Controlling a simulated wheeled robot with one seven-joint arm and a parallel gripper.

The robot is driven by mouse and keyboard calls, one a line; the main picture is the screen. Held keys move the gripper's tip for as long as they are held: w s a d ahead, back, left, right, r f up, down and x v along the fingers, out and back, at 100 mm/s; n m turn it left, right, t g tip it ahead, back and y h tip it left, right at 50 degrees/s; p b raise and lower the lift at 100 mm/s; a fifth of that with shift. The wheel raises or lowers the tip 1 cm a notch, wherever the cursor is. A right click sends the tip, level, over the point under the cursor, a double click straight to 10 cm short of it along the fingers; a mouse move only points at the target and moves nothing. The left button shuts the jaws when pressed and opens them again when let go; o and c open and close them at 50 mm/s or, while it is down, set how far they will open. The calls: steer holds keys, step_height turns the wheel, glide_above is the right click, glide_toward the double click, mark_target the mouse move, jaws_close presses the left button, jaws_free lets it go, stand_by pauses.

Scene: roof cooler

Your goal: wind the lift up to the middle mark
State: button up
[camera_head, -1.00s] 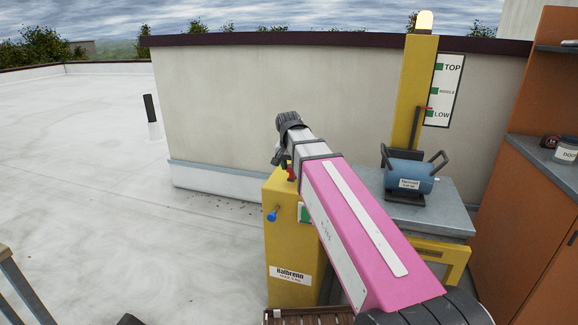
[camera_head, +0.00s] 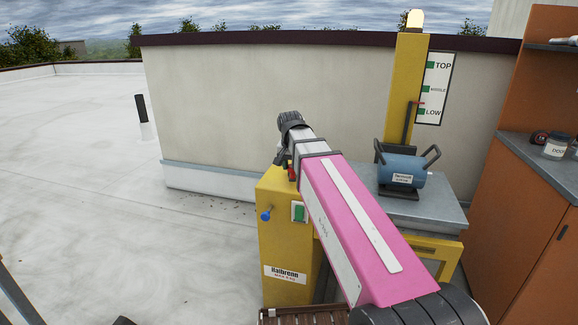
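The yellow lift mast (camera_head: 405,90) stands at the right with a lit lamp on top. Its white scale (camera_head: 434,88) reads TOP, MIDDLE and LOW beside green marks. A red pointer (camera_head: 417,102) sits between LOW and MIDDLE, nearer LOW. The grey lift platform (camera_head: 430,212) carries a blue cylinder (camera_head: 405,167) with dark handles. In front is a yellow control post (camera_head: 284,235) with a blue knob (camera_head: 265,216) and a green switch (camera_head: 299,213). My pink arm crosses the view; its end is near the post's top. My gripper's fingers are hidden behind the arm.
An orange cabinet (camera_head: 525,215) with a counter holding a jar (camera_head: 556,146) and a tape measure (camera_head: 539,137) stands at the right. A low wall (camera_head: 250,105) runs behind the lift. The white roof floor at left is open, with a dark pipe (camera_head: 142,108).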

steer(key=shift+s+d, duration=0.15)
steer(key=shift+d, duration=0.15)
steer(key=shift+d, duration=0.95)
steer(key=shift+w+d, duration=0.25)
steer(key=shift+d, duration=0.65)
steer(key=shift+w+d, duration=0.45)
steer(key=shift+d, duration=0.4)
